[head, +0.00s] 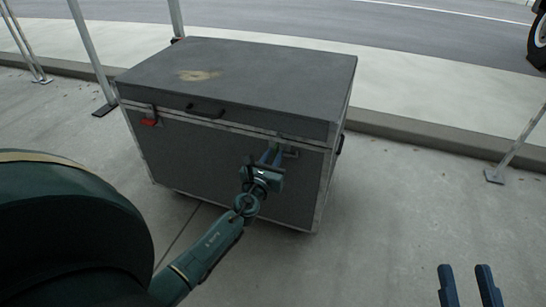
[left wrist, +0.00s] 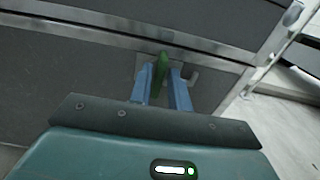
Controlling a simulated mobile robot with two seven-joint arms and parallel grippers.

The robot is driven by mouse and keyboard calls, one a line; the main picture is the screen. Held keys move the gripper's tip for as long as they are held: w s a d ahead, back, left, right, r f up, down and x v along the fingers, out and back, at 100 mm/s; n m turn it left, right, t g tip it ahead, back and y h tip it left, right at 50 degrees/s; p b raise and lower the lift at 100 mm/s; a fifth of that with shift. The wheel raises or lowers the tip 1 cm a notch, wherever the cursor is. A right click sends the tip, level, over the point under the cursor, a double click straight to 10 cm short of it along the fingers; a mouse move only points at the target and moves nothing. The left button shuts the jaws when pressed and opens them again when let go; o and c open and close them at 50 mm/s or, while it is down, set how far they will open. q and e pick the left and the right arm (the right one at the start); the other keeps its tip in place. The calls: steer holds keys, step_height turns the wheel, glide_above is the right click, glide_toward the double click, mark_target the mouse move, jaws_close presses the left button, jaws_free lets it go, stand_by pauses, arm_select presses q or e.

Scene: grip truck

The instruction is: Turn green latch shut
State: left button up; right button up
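The green latch (left wrist: 160,72) is on the front of a grey case (head: 220,145), just below the lid seam, at the right side of the front. It stands roughly upright in the left wrist view. My left gripper (left wrist: 163,85) has one blue finger on each side of the latch; a gap shows beside the fingers, and I cannot tell if either touches it. In the head view the left gripper (head: 271,156) reaches the case front and mostly hides the latch. My right gripper (head: 468,270) shows two separated blue fingers at the lower right, empty and away from the case.
A red latch (head: 150,121) is at the left of the case front, and a dark handle (head: 206,111) is on the lid edge. Metal posts (head: 92,50) stand behind left, another post (head: 520,145) at right.

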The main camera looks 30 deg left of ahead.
arm_select(q)
jaws_close()
